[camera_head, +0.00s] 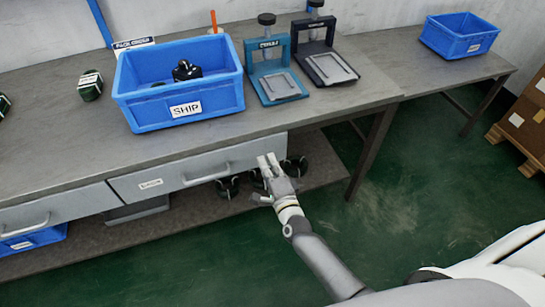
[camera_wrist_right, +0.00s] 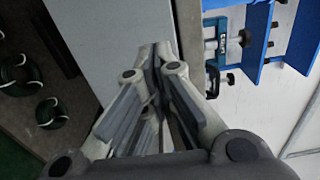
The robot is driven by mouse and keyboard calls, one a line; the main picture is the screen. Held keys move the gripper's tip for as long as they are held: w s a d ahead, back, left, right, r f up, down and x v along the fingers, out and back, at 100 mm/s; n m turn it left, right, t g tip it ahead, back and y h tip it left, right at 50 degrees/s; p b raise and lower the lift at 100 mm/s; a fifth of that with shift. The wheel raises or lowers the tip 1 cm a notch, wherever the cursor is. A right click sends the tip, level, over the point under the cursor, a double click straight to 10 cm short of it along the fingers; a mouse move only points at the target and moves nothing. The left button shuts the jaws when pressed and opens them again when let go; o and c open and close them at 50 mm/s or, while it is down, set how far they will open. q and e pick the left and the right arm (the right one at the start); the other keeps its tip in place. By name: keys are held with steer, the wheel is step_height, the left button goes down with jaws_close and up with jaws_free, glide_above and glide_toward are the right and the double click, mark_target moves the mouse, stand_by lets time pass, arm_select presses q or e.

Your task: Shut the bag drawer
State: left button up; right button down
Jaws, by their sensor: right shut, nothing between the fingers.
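The grey drawer (camera_head: 193,172) under the bench has a small white label, too small to read with certainty, and a bar handle (camera_head: 207,175). Its front stands close under the worktop edge; I cannot tell whether a small gap is left. My right gripper (camera_head: 268,160) is shut and empty at the right end of this front, right of the handle. In the right wrist view the shut fingers (camera_wrist_right: 155,50) lie over the grey front panel (camera_wrist_right: 105,35) near its border with the worktop. Whether they touch it is unclear. My left gripper is out of view.
A second drawer (camera_head: 55,218) is at the left. On the bench stand a blue SHIP bin (camera_head: 180,111), a teal press (camera_head: 278,86) and a dark press (camera_head: 332,68). Dark coils (camera_head: 228,187) lie on the lower shelf. The green floor in front is clear.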

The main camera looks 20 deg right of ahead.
steer(key=s, duration=0.9)
steer(key=s+f+n+g+y+p, duration=0.15)
steer(key=s+f+n+g, duration=0.35)
steer(key=f, duration=0.7)
steer(key=s+f+n+g+y+p, duration=0.1)
steer(key=s+f+n+g+p, duration=0.15)
steer(key=s+f+n, duration=0.7)
arm_select(q)
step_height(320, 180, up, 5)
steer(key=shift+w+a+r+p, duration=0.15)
steer(key=shift+p, duration=0.5)
arm_select(e)
steer(key=s+d+f+n+g+h, duration=0.1)
steer(key=s+d+f+n+g, duration=0.2)
steer(key=s+f, duration=0.4)
steer(key=s+d+f+n+g+h, duration=0.1)
steer(key=s+d+f+n+g, duration=0.2)
steer(key=s, duration=1.4)
step_height(320, 180, down, 5)
steer(key=g, duration=0.3)
steer(key=shift+s, duration=0.3)
steer(key=shift+g+h, duration=0.25)
